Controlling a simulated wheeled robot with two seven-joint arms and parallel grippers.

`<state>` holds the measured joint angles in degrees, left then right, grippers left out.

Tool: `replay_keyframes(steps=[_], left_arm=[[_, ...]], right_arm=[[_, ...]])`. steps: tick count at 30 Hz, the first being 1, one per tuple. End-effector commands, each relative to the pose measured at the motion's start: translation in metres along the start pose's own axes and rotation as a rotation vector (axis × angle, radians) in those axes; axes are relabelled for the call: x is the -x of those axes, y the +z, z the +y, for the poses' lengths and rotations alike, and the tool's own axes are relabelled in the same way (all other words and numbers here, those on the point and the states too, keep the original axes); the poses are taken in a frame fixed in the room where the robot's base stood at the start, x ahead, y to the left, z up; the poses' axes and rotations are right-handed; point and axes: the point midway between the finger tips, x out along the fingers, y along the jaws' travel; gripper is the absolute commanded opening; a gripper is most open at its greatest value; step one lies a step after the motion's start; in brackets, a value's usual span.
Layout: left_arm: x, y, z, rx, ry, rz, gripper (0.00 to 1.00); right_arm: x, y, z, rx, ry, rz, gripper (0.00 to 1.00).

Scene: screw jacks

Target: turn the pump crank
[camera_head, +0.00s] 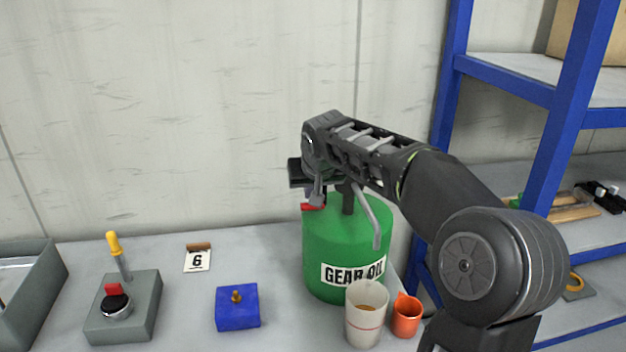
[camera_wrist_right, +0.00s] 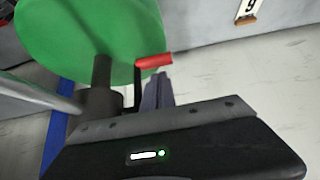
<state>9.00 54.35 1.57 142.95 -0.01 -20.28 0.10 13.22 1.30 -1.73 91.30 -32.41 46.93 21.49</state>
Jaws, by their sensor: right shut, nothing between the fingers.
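The green gear oil drum (camera_head: 345,238) stands on the bench with a dark pump column (camera_head: 348,202) and a grey spout (camera_head: 374,222) on top. The crank's red handle (camera_head: 311,207) shows just below my right gripper (camera_head: 317,192). In the right wrist view the red handle (camera_wrist_right: 154,61) lies across the front of the shut fingers (camera_wrist_right: 157,88), next to the drum top (camera_wrist_right: 85,35). I cannot tell whether they touch. My right gripper is shut with nothing between its fingers. My right wrist hides much of the pump head. My left gripper is not in view.
A white cup (camera_head: 366,318) and an orange mug (camera_head: 406,316) stand before the drum. Left are a blue block (camera_head: 237,308), a grey switch box (camera_head: 126,312), a number 6 card (camera_head: 197,260) and a grey tray (camera_head: 38,290). A blue shelf rack (camera_head: 570,110) stands right.

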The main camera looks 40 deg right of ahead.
Motion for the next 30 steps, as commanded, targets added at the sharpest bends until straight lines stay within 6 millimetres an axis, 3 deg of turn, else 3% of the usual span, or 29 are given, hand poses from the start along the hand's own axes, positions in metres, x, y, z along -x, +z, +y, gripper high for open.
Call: replay_keyframes(steps=[6, 17, 27, 28, 30], left_arm=[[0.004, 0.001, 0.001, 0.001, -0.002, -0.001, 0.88], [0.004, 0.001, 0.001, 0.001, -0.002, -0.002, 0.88], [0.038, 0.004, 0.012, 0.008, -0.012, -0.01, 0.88], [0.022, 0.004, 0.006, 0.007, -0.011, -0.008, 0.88], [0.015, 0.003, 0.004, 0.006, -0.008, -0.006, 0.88]], right_arm=[[-0.021, 0.0, 0.0, 0.0, 0.0, -0.001, 0.0], [-0.023, -0.001, 0.0, 0.0, 0.0, 0.0, 0.0], [-0.015, 0.003, -0.001, 0.001, 0.001, -0.129, 0.0], [-0.022, 0.013, -0.001, 0.0, -0.001, -0.129, 0.0], [-0.02, 0.017, 0.0, 0.0, -0.001, -0.125, 0.0]])
